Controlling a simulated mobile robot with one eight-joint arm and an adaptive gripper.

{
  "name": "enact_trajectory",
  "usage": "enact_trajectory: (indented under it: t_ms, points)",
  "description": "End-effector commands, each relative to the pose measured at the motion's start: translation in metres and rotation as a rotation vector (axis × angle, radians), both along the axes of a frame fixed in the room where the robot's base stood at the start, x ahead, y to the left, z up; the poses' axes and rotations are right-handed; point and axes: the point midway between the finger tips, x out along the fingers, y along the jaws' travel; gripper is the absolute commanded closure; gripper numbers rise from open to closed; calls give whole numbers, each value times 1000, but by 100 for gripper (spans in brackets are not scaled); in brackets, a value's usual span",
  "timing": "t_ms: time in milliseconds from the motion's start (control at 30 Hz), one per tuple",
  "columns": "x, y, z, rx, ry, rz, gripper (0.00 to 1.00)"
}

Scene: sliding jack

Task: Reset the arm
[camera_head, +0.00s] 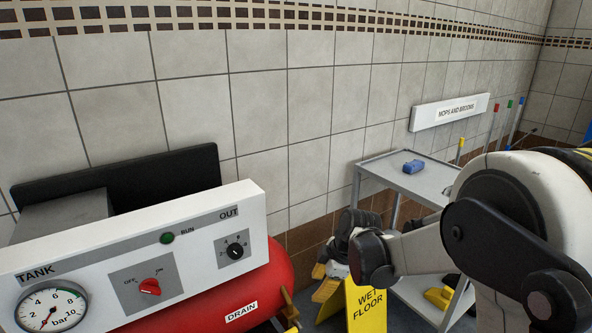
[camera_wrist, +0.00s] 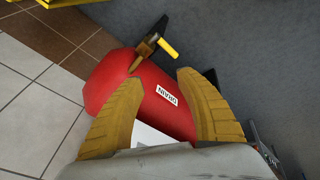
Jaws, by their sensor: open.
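My gripper (camera_head: 328,283) shows in the head view right of the red tank, beside the yellow wet floor sign, with its yellow fingers pointing down and left. In the wrist view my gripper (camera_wrist: 160,112) has its two yellow fingers spread wide apart with nothing held between them. The red tank (camera_wrist: 118,90) with its DRAIN label lies beyond the fingers. My arm reaches in from the right of the head view and hides part of the cart.
A white panel (camera_head: 205,228) with a gauge, red switch and black knob stands over the red tank (camera_head: 283,268) at left. A yellow sign (camera_head: 366,308) stands on the floor. A grey cart (camera_head: 432,180) carries a blue object (camera_head: 413,166). A yellow-handled drain valve (camera_wrist: 165,48) sticks out from the tank.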

Motion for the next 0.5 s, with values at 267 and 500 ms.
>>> enact_trajectory:
  t_ms: [267, 500]
  points:
    - [-76, -53, 102, 59, -8, -542, 57]
    - [-156, -93, 144, 176, -40, -988, 57]
